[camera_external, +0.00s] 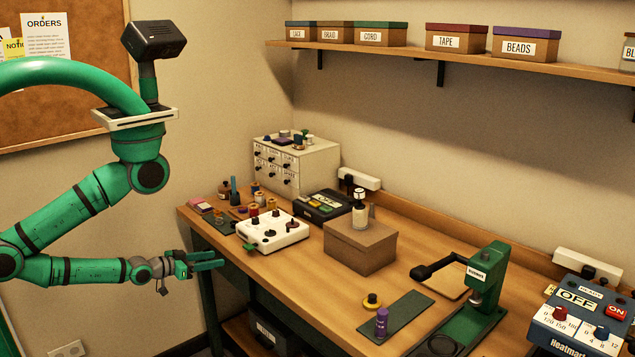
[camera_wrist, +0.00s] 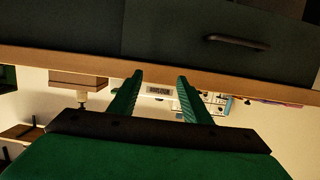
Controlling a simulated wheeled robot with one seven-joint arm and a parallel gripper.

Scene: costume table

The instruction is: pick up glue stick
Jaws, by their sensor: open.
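A small purple cylinder (camera_external: 381,322), which looks like the glue stick, stands upright on a dark mat (camera_external: 408,309) near the table's front edge. My gripper (camera_external: 220,260) is at the left, in front of the table's front edge, well apart from the purple cylinder. In the wrist view my gripper (camera_wrist: 160,79) has its two green fingers apart with nothing held between them. I cannot make out the purple cylinder in the wrist view.
A white box with knobs (camera_external: 272,230) lies nearest my gripper on the wooden table (camera_external: 311,288). A cardboard box (camera_external: 360,246) stands mid-table. Drawers (camera_wrist: 205,30) show in the wrist view.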

